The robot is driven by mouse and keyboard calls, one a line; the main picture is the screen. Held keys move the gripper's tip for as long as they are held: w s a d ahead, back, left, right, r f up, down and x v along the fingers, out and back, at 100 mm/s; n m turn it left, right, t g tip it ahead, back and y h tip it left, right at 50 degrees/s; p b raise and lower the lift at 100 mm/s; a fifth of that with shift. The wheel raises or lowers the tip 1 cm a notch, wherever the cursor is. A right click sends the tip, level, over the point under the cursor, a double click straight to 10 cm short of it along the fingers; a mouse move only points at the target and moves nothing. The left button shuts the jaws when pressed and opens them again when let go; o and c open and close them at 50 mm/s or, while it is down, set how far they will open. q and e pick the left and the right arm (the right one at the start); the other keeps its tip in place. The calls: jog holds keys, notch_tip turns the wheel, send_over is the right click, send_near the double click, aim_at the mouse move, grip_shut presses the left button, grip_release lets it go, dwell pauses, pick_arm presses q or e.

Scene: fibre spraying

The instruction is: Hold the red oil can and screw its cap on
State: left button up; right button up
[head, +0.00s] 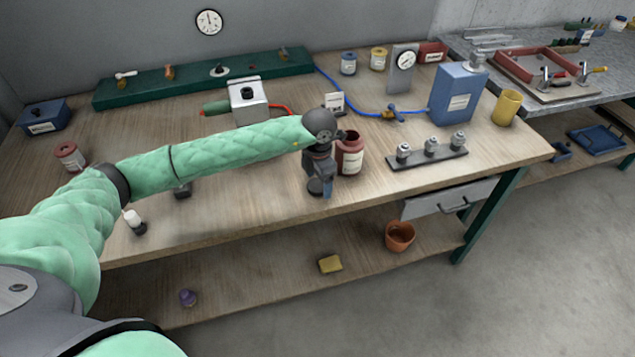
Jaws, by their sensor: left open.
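A red can (350,155) with a pale label stands upright on the wooden workbench, near its front edge; its top looks open, with no cap visible on it. My left gripper (322,188) points down just to the left of this can, open, its fingers close to the bench top. I cannot tell whether the gripper touches the can. A second, smaller red container (69,157) with a label stands at the left of the bench. I cannot make out a loose cap for certain. My right gripper is out of view.
A metal box (248,101) lies behind my left arm. The bench front between is clear.

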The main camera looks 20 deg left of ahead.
aim_at(319, 184)
pick_arm(q)
jog(key=shift+f, duration=0.3)
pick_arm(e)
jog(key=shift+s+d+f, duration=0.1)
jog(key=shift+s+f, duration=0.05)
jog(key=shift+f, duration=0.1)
pick_arm(q)
jog(key=c, duration=1)
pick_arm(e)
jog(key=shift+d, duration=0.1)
pick_arm(q)
jog(key=shift+r, duration=0.1)
jog(key=shift+c, duration=0.2)
